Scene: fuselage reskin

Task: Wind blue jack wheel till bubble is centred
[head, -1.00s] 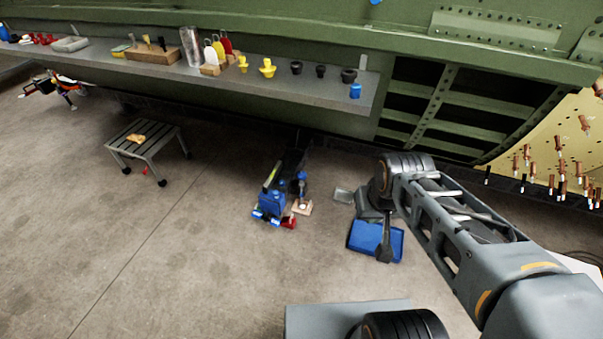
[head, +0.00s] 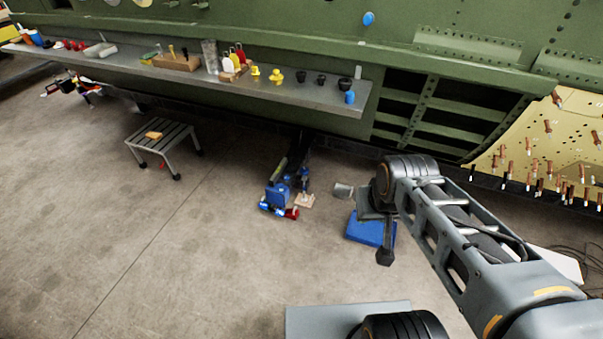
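A blue jack (head: 278,195) stands on the concrete floor near the middle of the head view, below the shelf. Small blue and red parts show at its base. I cannot make out which part is its wheel, and no bubble level can be read from here. My gripper (head: 385,256) hangs down at the end of my arm, to the right of the jack and apart from it, in front of a blue tray. Its fingers are small and dark, and I cannot see whether they are open or shut.
A blue tray (head: 364,229) lies on the floor behind my gripper. A grey step stool (head: 165,136) stands at the left. A long grey shelf (head: 330,102) carries plugs and small tools under the green fuselage (head: 300,45). Floor in front of the jack is clear.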

